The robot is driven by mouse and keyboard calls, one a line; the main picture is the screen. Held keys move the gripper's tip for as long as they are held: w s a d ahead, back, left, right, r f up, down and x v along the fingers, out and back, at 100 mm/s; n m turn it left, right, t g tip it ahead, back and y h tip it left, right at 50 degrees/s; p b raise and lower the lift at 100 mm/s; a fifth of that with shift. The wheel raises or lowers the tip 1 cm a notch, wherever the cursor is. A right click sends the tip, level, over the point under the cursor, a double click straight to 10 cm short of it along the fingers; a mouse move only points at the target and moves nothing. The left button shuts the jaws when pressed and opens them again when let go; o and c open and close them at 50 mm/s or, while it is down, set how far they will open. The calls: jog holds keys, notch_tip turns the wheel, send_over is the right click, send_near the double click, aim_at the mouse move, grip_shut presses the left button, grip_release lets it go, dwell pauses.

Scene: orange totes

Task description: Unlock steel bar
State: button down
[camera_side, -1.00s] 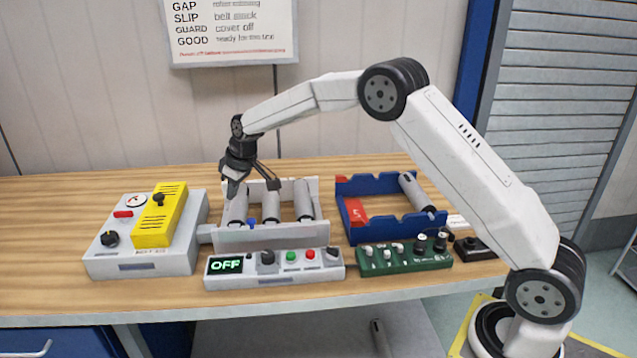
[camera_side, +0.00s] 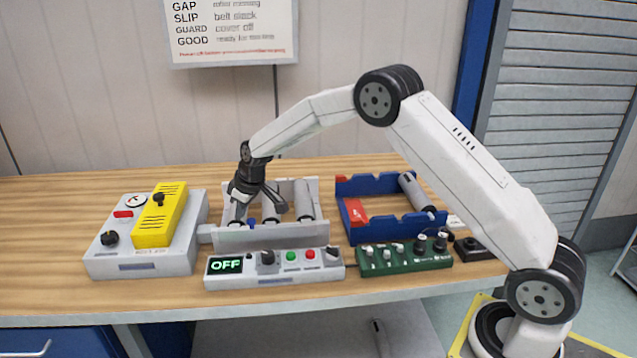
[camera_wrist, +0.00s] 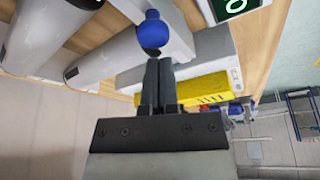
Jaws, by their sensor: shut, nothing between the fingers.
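A blue ball knob (camera_side: 251,222) sits at the front wall of the grey roller frame (camera_side: 285,234). I take it to be the handle of the steel bar, but the bar itself is hard to make out. In the wrist view the blue knob (camera_wrist: 153,32) is just beyond my fingertips, on a pale grey part. My gripper (camera_wrist: 160,62) is shut and empty, its two dark fingers together and pointing at the knob. In the side view my gripper (camera_side: 260,208) hangs over the frame, above the rollers. Whether the fingers touch the knob cannot be told.
Grey rollers (camera_side: 304,198) lie in the frame. A grey box with a yellow cover (camera_side: 160,217) stands left. A control panel reading OFF (camera_side: 226,265) is in front. A blue tray (camera_side: 390,230) and a green knob panel (camera_side: 400,260) are right. The table's far left is clear.

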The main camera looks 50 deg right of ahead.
jog(key=shift+s+d, duration=0.1)
jog(key=shift+s, duration=0.2)
jog(key=shift+s+d, duration=1.4)
jog(key=shift+s, duration=0.05)
jog(key=shift+w, duration=0.1)
jog(key=shift+w+a+r, duration=0.15)
jog(key=shift+w+a, duration=0.15)
jog(key=shift+w, duration=0.55)
jog(key=shift+w+a+r, duration=0.15)
jog(key=shift+w+a, duration=0.1)
jog(key=shift+w, duration=0.55)
notch_tip(320, 180, up, 10)
jog(key=f, duration=0.1)
send_over(261, 228)
jog(key=w, duration=0.1)
jog(key=shift+d+r, duration=0.25)
jog(key=shift+d, duration=0.05)
